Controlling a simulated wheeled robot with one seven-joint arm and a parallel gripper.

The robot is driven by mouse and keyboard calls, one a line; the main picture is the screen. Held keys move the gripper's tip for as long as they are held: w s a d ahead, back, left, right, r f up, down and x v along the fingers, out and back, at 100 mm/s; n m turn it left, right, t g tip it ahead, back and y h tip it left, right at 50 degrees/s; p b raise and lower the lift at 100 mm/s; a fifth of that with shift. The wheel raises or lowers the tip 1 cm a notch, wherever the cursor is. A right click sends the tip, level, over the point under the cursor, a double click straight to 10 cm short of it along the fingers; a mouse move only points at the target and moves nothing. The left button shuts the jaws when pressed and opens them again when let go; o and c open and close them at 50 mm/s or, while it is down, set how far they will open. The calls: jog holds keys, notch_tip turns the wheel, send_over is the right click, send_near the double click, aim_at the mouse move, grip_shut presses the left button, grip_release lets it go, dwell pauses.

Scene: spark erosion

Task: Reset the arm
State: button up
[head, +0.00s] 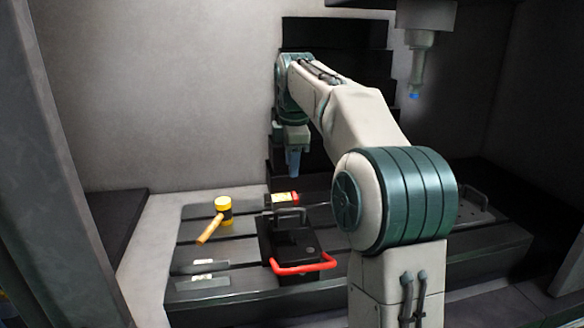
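My arm (355,120) reaches forward from the lower right and bends down at its far end. My gripper (294,163) points downward above the slotted machine table (230,252). It is small and dark in this view, and I cannot tell whether its fingers are open or shut. No object is clearly visible in it. A black vise-like block (290,240) with a red handle (303,267) stands on the table below and in front of my gripper.
A small red and yellow item (284,198) is behind the block. Flat pieces (202,268) lie at front left. A machine spindle (420,60) hangs at upper right. Walls enclose the space.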

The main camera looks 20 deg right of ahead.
jog(key=s+a+f+m, duration=0.1)
jog(key=s+f+m, duration=0.4)
jog(key=s, duration=0.5)
jog(key=s+a+f+m, duration=0.2)
jog(key=s+f+m, duration=0.4)
jog(key=s, duration=0.4)
jog(key=s+a+f+m, duration=0.1)
jog(key=s+f+m, duration=0.5)
jog(key=s, duration=0.4)
jog(key=shift+a+f+t, duration=0.25)
jog(key=shift+f+t, duration=0.05)
jog(key=shift+f, duration=0.3)
